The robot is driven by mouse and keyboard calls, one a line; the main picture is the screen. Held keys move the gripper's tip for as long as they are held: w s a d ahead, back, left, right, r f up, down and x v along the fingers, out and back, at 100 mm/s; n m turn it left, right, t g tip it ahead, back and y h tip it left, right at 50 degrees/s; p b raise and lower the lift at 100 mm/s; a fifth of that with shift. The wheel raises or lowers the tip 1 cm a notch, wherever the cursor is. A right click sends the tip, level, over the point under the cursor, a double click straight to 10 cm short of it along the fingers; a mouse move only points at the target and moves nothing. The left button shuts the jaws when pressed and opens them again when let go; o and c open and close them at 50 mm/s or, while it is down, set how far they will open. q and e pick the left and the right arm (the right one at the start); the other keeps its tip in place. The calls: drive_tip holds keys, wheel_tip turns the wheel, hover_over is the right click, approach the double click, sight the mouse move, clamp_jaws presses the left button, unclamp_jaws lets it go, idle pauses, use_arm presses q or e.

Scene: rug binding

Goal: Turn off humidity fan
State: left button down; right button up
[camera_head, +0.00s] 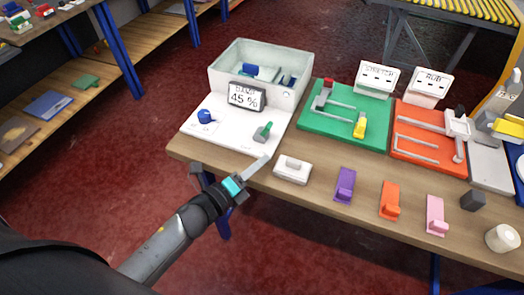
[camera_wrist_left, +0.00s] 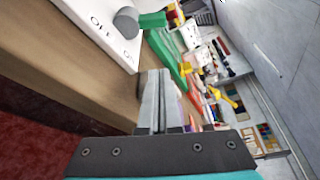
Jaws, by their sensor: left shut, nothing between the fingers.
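The humidity unit is a white open box (camera_head: 222,78) with a display (camera_head: 246,95) reading 45 %, on a white panel (camera_head: 222,138) at the table's left end. On the panel are a blue knob (camera_head: 205,116) and a switch with a green lever (camera_head: 265,129). In the left wrist view the green lever (camera_wrist_left: 153,20) sits on a grey round hub (camera_wrist_left: 126,22) near OFF and ON lettering. I cannot tell which word it points to. My left gripper (camera_head: 264,160) is shut and empty, just in front of the panel's front edge, apart from the lever.
A white block (camera_head: 292,170) lies right of my left gripper, then purple (camera_head: 345,186), orange (camera_head: 390,200) and pink (camera_head: 436,215) ones along the front edge. A green board (camera_head: 343,136) and a red-orange board (camera_head: 428,160) stand behind them. Red floor lies in front.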

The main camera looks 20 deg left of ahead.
sight(266, 130)
use_arm(q)
drive_tip(key=x, duration=0.9)
drive_tip(key=shift+w+b, duration=0.15)
drive_tip(key=shift+b, duration=0.25)
drive_tip(key=a, duration=0.1)
drive_tip(key=a+r+p, duration=0.1)
drive_tip(key=shift+a+r, duration=0.1)
drive_tip(key=shift+a, duration=0.15)
drive_tip(key=shift+a+r, duration=0.25)
drive_tip(key=shift+a, duration=0.35)
